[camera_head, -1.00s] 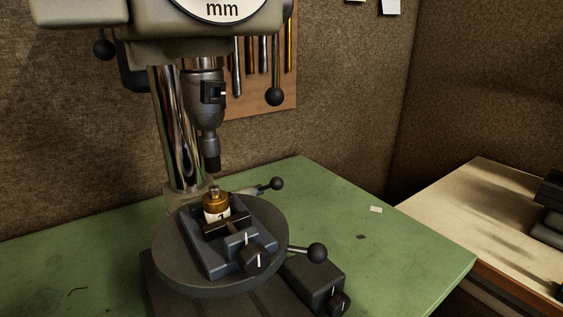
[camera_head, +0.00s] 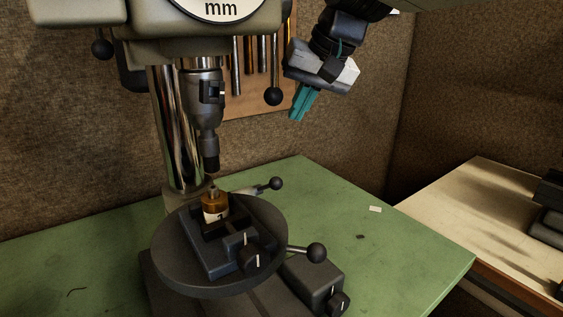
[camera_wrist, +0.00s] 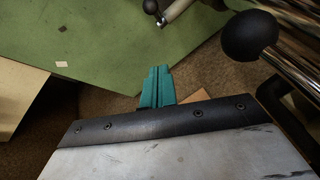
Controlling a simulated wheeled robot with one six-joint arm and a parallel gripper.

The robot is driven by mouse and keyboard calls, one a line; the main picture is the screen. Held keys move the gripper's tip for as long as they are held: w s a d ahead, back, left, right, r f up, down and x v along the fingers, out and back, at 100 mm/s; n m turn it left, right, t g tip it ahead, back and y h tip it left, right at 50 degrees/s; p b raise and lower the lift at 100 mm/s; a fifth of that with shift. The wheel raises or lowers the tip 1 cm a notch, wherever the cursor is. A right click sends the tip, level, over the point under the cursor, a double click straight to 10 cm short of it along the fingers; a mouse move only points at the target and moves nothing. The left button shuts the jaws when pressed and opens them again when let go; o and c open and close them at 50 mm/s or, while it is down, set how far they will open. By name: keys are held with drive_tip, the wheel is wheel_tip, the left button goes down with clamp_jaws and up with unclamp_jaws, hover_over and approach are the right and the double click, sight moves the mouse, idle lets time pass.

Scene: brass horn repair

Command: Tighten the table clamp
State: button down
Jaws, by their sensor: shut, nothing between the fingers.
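The drill press has two ball-ended levers low down; which one is the table clamp is not marked. One is a pale lever with a black ball (camera_head: 276,184), reaching right from the column behind the round table (camera_head: 170,258). The other has a black ball (camera_head: 316,252) at the table's right side. My gripper (camera_head: 298,116) has teal fingers, shut and empty, pointing down in the air at upper right, above and apart from both levers. In the wrist view my gripper (camera_wrist: 158,70) shows shut, with a pale lever (camera_wrist: 178,9) beyond it.
A vise (camera_head: 205,255) on the round table holds a brass-coloured part (camera_head: 214,202) under the drill chuck (camera_head: 207,110). A feed-handle ball (camera_head: 275,96) hangs left of my gripper; a large black ball (camera_wrist: 249,36) is close in the wrist view. The green bench (camera_head: 400,245) is mostly clear at right.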

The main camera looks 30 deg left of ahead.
drive_tip(key=shift+f, duration=0.1)
approach(266, 187)
drive_tip(key=shift+w+a+f, duration=0.35)
drive_tip(key=shift+w+f, duration=0.1)
drive_tip(key=shift+f, duration=0.15)
drive_tip(key=shift+w+a+f, duration=0.4)
drive_tip(key=shift+w+f, duration=0.1)
drive_tip(key=shift+f, duration=0.15)
